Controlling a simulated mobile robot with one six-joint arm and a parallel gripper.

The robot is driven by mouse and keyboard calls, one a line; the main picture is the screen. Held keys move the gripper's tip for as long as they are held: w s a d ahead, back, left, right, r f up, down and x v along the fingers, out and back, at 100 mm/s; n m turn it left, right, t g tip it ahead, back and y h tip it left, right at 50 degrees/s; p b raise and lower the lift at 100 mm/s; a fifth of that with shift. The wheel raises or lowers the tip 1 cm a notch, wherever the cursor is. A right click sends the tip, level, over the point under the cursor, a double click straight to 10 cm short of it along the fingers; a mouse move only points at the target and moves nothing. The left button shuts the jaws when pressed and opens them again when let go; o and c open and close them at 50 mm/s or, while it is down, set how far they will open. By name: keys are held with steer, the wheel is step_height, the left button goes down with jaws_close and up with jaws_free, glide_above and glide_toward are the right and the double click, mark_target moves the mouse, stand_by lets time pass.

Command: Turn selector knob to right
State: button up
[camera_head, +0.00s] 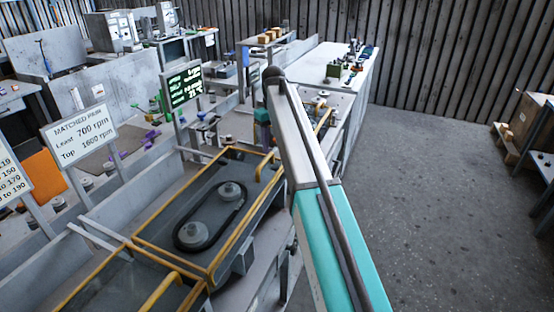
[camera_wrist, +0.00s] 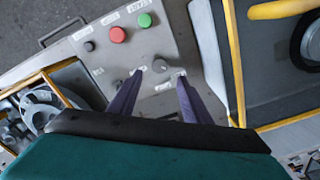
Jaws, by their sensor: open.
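In the wrist view a pale grey control panel (camera_wrist: 185,42) lies beyond my gripper (camera_wrist: 159,78). My gripper is open, with its two purple-grey fingers apart. A small grey round knob (camera_wrist: 160,65) shows on the panel between and just beyond the fingertips; whether they touch it I cannot tell. A second dark knob (camera_wrist: 89,46) sits further left. I cannot read the labels well enough to tell which is the selector, nor see its pointer.
A red button (camera_wrist: 117,34) and a green button (camera_wrist: 145,20) stand on the panel beyond the knobs. Yellow-edged guards flank the panel. In the head view a belt drive (camera_head: 208,217) lies in a yellow-railed bay left of my arm. Open floor (camera_head: 440,200) is on the right.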

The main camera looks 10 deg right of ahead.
steer(key=shift+f+p, duration=0.75)
steer(key=shift+f, duration=2.8)
